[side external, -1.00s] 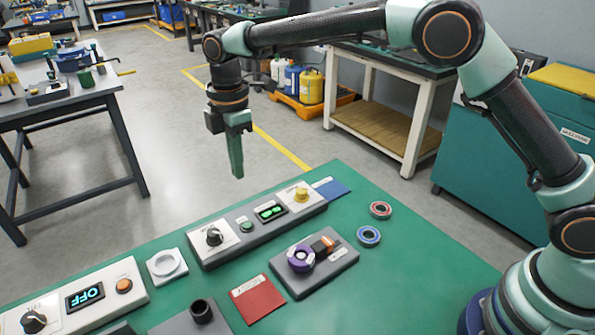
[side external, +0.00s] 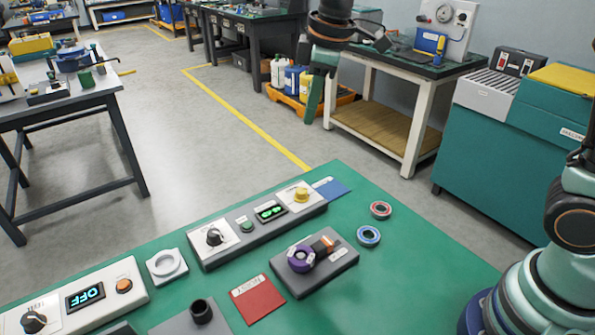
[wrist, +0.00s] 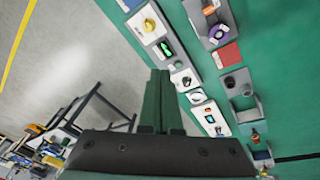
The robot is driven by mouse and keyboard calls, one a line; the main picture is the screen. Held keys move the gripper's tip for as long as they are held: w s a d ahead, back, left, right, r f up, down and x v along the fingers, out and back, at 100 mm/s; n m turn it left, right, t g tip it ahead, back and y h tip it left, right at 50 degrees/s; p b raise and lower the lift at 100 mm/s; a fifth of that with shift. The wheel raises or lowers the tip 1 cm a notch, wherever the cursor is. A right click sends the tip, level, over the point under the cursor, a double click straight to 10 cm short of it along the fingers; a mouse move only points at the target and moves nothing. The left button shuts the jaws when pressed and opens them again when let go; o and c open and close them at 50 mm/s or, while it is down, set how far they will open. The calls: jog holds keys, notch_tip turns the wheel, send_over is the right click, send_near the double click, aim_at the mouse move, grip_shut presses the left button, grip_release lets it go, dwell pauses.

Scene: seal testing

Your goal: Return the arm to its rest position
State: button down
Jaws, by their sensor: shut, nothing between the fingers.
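My gripper (side external: 309,112) hangs in the upper middle of the side view, fingers pointing down. It is well beyond the far edge of the green bench (side external: 415,265) and touches nothing visible. Most of my arm above it is out of the picture. In the wrist view the two green fingers of my gripper (wrist: 159,76) lie together with nothing between them. The bench with its panels and parts shows beyond the fingers at the upper right.
A wood-shelved table (side external: 380,105) stands behind my gripper.

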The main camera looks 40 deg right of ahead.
jog(key=s+d+f+m+t, duration=0.1)
jog(key=s+d+m+t, duration=0.2)
jog(key=s+d+m, duration=0.7)
jog(key=s, duration=0.4)
jog(key=shift+d+f+h, duration=0.3)
jog(key=shift+d+f, duration=0.05)
